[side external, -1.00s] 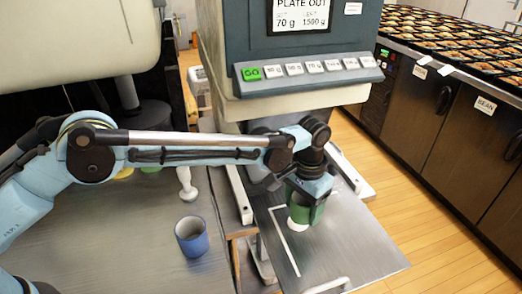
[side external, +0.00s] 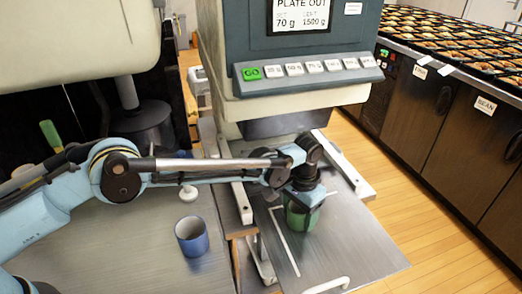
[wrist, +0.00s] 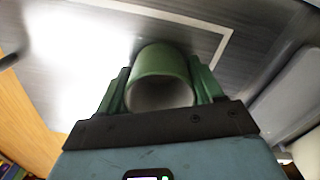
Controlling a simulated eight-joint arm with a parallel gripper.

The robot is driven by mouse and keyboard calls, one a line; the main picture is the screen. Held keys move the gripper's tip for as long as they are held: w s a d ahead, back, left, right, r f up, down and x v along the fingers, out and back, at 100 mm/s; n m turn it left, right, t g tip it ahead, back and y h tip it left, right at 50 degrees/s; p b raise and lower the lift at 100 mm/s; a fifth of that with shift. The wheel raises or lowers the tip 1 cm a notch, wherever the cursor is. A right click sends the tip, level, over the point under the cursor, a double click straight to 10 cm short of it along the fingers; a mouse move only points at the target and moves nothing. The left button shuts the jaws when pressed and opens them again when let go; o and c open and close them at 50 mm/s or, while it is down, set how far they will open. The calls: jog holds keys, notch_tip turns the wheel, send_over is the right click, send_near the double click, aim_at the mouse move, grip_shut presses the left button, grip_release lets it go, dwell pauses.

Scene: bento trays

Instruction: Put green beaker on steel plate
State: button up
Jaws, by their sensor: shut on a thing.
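The green beaker (side external: 301,220) is between the fingers of my gripper (side external: 303,207), which is shut on it. It is over the steel plate (side external: 350,238), beside the white line marked there. Its base is at or very near the plate; I cannot tell whether it touches. In the wrist view the beaker (wrist: 160,62) sits between the two green fingers of my gripper (wrist: 160,85), its pale inside partly showing. The plate (wrist: 75,45) fills much of the background there, with bright glare on the left.
A blue cup (side external: 192,238) stands on the grey table (side external: 130,245) left of the plate. A white knobbed object (side external: 188,193) is partly hidden behind my arm. The machine with the green GO button (side external: 251,73) rises behind the plate. A white handle (side external: 328,285) is at the plate's front edge.

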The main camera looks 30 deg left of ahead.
jog(key=o, duration=1)
jog(key=shift+f, duration=0.1)
jog(key=shift+o, duration=0.2)
notch_tip(320, 180, up, 12)
jog(key=shift+r, duration=0.2)
